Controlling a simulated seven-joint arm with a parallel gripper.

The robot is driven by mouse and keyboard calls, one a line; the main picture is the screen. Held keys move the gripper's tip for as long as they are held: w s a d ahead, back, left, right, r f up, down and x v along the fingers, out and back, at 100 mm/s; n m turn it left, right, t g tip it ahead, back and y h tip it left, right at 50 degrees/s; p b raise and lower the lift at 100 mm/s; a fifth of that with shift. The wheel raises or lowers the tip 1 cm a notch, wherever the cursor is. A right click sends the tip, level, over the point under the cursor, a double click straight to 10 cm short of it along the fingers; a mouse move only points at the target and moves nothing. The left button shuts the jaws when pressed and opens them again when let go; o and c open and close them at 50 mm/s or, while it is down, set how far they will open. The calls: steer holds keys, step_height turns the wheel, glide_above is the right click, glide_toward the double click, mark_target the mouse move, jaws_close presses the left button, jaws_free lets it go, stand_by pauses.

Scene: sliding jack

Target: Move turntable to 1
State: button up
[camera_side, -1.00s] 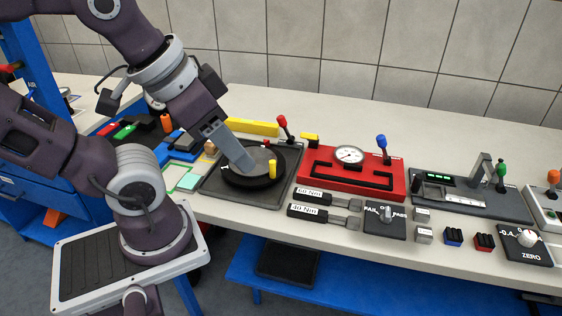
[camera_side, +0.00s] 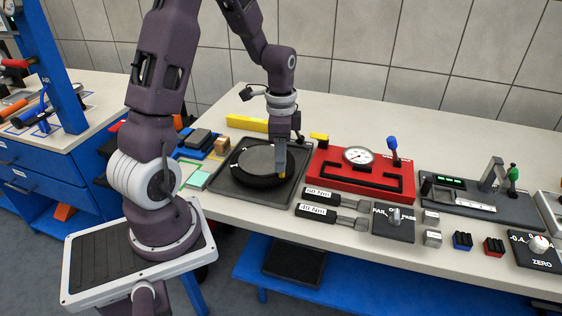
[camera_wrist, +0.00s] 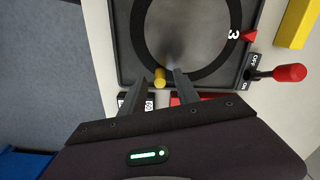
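The turntable is a grey disc (camera_side: 255,158) with a black ring, set in a dark square base (camera_side: 225,176). In the wrist view its ring (camera_wrist: 150,50) shows a white 3 (camera_wrist: 233,35) beside a red pointer (camera_wrist: 249,36). A yellow peg (camera_wrist: 160,77) stands at the disc's edge; in the side view its tip (camera_side: 281,175) shows at the front right. My gripper (camera_side: 281,170) points down at the peg. In the wrist view its fingers (camera_wrist: 157,79) are apart, with the peg between their tips. I cannot tell whether they touch it.
A red-knobbed lever (camera_wrist: 290,73) stands beside the base, by an OFF label. A red gauge box (camera_side: 345,180) is close on the right. Two labelled grey tools (camera_side: 330,216) lie in front of it. A yellow bar (camera_side: 246,123) lies behind the turntable.

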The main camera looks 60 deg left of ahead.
steer(key=shift+f, duration=0.95)
steer(key=shift+c, duration=0.5)
jaws_close()
steer(key=shift+r, duration=0.1)
